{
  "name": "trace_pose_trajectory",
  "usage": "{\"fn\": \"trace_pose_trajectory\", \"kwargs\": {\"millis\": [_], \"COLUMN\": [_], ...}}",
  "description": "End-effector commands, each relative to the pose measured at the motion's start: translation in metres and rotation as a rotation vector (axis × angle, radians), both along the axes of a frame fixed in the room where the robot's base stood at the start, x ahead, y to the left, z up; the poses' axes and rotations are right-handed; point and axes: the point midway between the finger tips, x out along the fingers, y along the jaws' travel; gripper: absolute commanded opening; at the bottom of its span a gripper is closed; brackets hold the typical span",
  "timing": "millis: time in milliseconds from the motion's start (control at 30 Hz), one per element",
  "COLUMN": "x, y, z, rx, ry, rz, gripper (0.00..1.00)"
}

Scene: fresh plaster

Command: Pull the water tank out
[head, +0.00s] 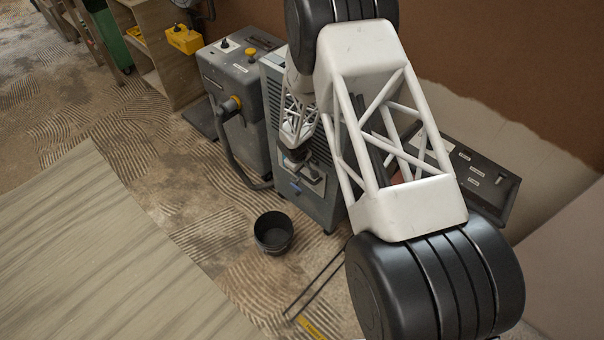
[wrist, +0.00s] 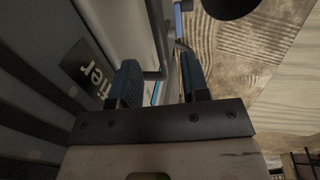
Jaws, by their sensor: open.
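The grey dehumidifier (head: 272,95) stands on the floor near the brown wall, partly hidden by my arm. The water tank (head: 318,208) appears to be its lower front, with a pale handle area and a small blue part; its outline is hard to make out. My gripper (head: 295,157) is open at the upper part of this front. In the wrist view, the blue fingers of my gripper (wrist: 160,62) stand apart on either side of a pale grey rounded edge, probably the tank's handle. Contact cannot be told. A dark label ending "ifier" is on the casing at left.
A black bucket (head: 273,245) stands on the floor in front of the dehumidifier. A grey machine with a hose (head: 228,88) is close on its left. A wooden board (head: 95,255) lies at left; a yellow-ended tool (head: 312,328) lies at the front.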

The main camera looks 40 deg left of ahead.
Motion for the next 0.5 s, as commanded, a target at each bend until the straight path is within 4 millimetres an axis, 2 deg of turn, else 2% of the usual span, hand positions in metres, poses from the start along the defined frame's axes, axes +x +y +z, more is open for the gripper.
{"fn": "trace_pose_trajectory", "kwargs": {"millis": [200,500], "x": [0.004,0.008], "y": [0.000,0.001], "z": [-0.023,-0.041], "rx": [-0.001,0.000], "ry": [0.001,0.000], "rz": [-0.001,-0.001], "gripper": [0.42,0.42]}}
